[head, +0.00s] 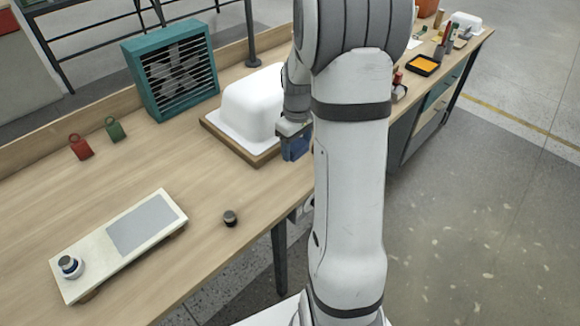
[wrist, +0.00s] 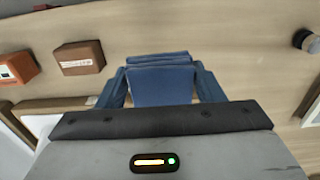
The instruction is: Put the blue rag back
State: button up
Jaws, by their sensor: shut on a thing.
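The blue rag (head: 296,148) is held in my gripper (head: 293,134), beside the near right end of the white tub shell in the head view. In the wrist view the folded blue rag (wrist: 160,82) fills the space between the blue fingers of my gripper (wrist: 161,90). The gripper is shut on it. The rag is over or near the table's front edge; its exact height above the wood is hard to tell. My arm hides part of the table behind it.
A white tub shell (head: 252,100) sits on a wooden board. A teal fan (head: 172,68) stands at the back. A cream board (head: 95,252) with a grey pad and a small dark cylinder (head: 230,218) are in front.

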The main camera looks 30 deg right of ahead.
aim_at(296, 144)
notch_tip(296, 144, down, 4)
jog(key=shift+w+f, duration=0.1)
jog(key=shift+f, duration=2.1)
jog(key=o, duration=0.9)
jog(key=shift+o, duration=0.2)
jog(key=shift+r, duration=0.1)
notch_tip(296, 144, up, 12)
jog(key=shift+f, duration=0.1)
jog(key=s+a+r+m+t, duration=0.1)
jog(key=s+a+r+m, duration=0.1)
jog(key=s+a+r, duration=0.2)
jog(key=s+a+r+m+t, duration=0.1)
jog(key=s+a+r, duration=0.3)
jog(key=s+a, duration=0.6)
jog(key=s, duration=0.5)
jog(key=shift+a+r+m+t, duration=0.2)
jog(key=shift+m+t, duration=0.1)
jog(key=shift+m, duration=0.1)
